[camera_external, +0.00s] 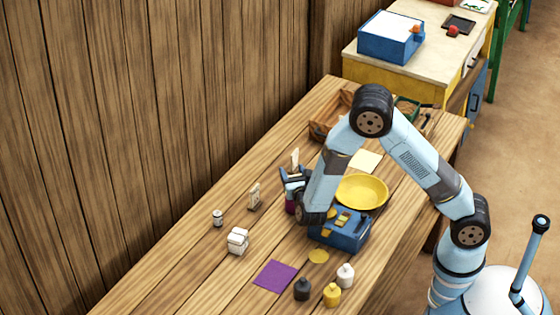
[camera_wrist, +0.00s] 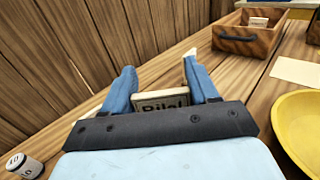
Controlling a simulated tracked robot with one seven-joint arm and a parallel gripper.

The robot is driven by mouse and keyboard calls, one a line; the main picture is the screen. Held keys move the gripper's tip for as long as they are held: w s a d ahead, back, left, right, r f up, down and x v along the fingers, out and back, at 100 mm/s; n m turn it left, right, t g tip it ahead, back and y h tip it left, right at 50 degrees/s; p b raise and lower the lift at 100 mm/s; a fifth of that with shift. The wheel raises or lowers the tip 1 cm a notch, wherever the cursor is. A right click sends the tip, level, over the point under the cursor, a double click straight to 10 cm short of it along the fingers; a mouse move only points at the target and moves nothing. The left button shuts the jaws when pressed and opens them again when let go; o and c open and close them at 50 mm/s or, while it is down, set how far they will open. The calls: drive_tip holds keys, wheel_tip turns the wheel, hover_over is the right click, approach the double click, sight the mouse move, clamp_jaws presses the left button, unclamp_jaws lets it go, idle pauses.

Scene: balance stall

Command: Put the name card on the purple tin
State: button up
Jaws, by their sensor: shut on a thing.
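My gripper (camera_external: 293,174) is shut on a name card (camera_external: 295,158), which stands upright between the fingers. In the wrist view the card (camera_wrist: 161,103) shows part of a dark printed name, cut off by my gripper (camera_wrist: 162,85). Below my gripper in the external view, a purple tin (camera_external: 290,207) shows only as a small strip beside my wrist. The rest of it is hidden by my gripper and arm, and I cannot tell whether the card touches it. The tin is not seen in the wrist view.
A blue scale (camera_external: 345,236) with a yellow pan (camera_external: 362,191) stands close to the right of my gripper. A wooden crate (camera_wrist: 247,39) is behind. Small bottles (camera_external: 332,294) stand in front.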

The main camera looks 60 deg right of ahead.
drive_tip(key=shift+f, duration=0.35)
drive_tip(key=o, duration=1.3)
drive_tip(key=shift+o, duration=0.2)
